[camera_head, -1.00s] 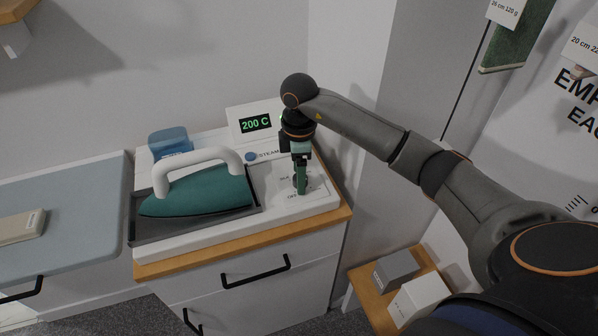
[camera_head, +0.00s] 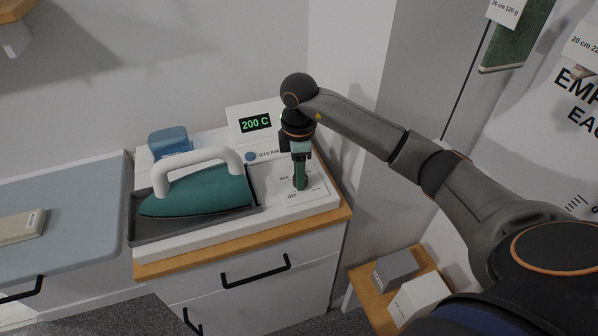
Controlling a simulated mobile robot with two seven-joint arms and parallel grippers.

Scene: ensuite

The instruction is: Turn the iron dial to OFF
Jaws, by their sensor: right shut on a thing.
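The iron (camera_head: 198,188) is teal with a white handle and rests in a grey tray (camera_head: 195,228) on the white station. The display (camera_head: 255,124) behind it reads 200 C in green. My right gripper (camera_head: 300,183) points down over the label plate at the right end of the station. It is shut on the iron dial, which the fingers hide almost wholly. Part of the lettering on the plate, seemingly OFF, shows in front of the gripper. The dial's pointing direction cannot be seen. My left gripper is not in view.
A blue STEAM button (camera_head: 250,156) sits just left of my right gripper. A blue container (camera_head: 169,142) stands behind the iron. An ironing surface (camera_head: 70,216) lies at the left. Boxes (camera_head: 396,268) stand on a low wooden shelf at the lower right.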

